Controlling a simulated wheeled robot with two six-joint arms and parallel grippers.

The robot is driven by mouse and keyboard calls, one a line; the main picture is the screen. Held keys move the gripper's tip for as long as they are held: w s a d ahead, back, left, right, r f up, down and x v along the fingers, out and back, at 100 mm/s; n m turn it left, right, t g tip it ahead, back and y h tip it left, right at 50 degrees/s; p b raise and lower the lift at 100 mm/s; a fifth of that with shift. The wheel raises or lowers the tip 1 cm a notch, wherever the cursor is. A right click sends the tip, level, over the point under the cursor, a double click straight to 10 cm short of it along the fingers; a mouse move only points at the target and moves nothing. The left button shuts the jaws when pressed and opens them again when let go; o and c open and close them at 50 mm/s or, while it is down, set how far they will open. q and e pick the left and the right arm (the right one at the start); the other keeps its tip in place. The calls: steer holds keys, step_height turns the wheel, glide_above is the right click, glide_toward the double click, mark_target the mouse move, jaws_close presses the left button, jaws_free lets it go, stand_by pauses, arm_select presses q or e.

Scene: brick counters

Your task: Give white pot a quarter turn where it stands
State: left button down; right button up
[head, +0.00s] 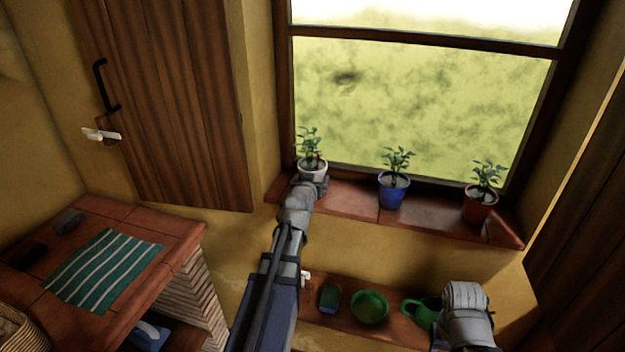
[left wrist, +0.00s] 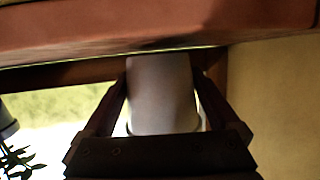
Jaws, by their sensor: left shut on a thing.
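The white pot (head: 312,172) with a leafy green plant stands at the left end of the brick window sill. My left gripper (head: 316,183) reaches it from the front, and my arm hides part of its lower side. In the left wrist view the picture is upside down, and the white pot (left wrist: 160,90) sits between the two fingers of my left gripper (left wrist: 160,100), which are shut on it. The pot looks upright on the sill. Part of my right arm shows at the bottom right of the head view, but its fingers do not show.
A blue pot (head: 393,191) and a red pot (head: 479,204) with plants stand further right on the sill (head: 430,212). A striped cloth (head: 104,268) lies on the left counter.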

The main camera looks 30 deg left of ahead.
arm_select(q)
steer(key=shift+d+n+g+y, duration=0.1)
steer(key=shift+n+g+y, duration=0.3)
steer(key=shift+n+y, duration=0.7)
steer(key=shift+w+n+g+y, duration=0.15)
steer(key=shift+n+g+y, duration=0.9)
steer(key=shift+y, duration=0.25)
steer(key=shift+f+b, duration=0.3)
steer(key=shift+b, duration=0.05)
jaws_free()
steer(key=shift+s, duration=0.2)
